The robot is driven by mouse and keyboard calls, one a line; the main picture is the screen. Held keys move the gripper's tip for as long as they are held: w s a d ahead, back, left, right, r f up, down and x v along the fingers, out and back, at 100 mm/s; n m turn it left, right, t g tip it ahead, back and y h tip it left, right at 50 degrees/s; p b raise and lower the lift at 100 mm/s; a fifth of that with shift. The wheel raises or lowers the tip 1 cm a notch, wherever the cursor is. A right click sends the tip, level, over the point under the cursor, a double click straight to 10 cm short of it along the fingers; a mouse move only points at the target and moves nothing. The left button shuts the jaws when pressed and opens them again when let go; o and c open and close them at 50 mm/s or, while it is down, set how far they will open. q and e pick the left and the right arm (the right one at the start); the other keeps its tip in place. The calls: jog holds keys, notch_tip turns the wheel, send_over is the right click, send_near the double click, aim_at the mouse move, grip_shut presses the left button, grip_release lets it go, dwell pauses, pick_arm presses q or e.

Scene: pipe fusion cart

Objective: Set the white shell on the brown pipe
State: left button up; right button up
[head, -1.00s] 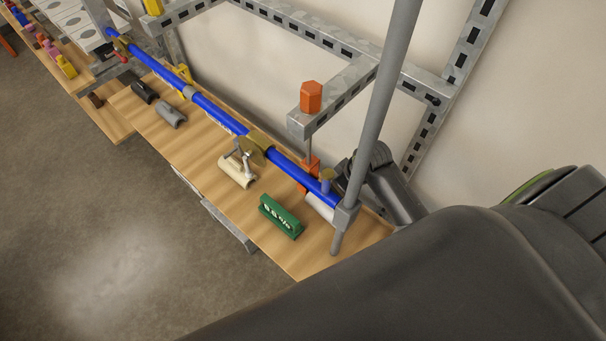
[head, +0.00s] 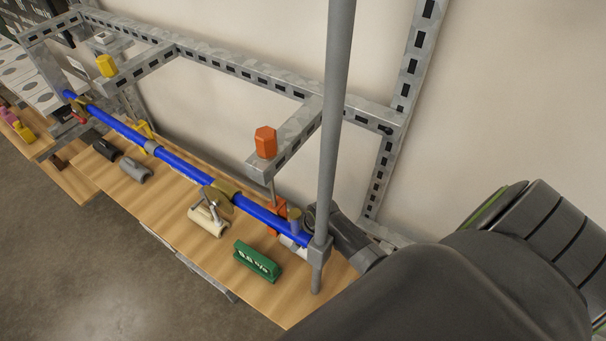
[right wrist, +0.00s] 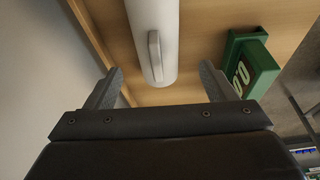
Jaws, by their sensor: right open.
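The white shell (right wrist: 153,40), a half-round piece with a handle on top, lies on the wooden shelf in the right wrist view. In the head view only a pale bit of it (head: 295,241) shows beside the grey post. My right gripper (right wrist: 161,72) is open and empty, its two fingers on either side of the shell's near end, with visible gaps. Whether they reach down to its height I cannot tell. The long pipe (head: 180,165) above the shelf looks blue. I see no clearly brown pipe. My left gripper is not in view.
A green block (head: 257,261) lies close to the shell. Cream (head: 206,222), grey (head: 136,171) and black (head: 105,149) shells lie farther left. The grey upright post (head: 335,120) and metal frame (head: 225,72) with an orange knob (head: 265,141) stand near my right arm.

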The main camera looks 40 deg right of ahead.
jog(key=shift+w+f, duration=0.15)
jog(key=shift+f, duration=0.5)
jog(key=b+x, duration=0.1)
jog(key=x, duration=0.2)
jog(key=shift+d, duration=0.2)
jog(key=shift+w+a+f, duration=0.1)
jog(key=shift+w+f, duration=0.1)
jog(key=shift+f, duration=0.35)
jog(key=c, duration=1.1)
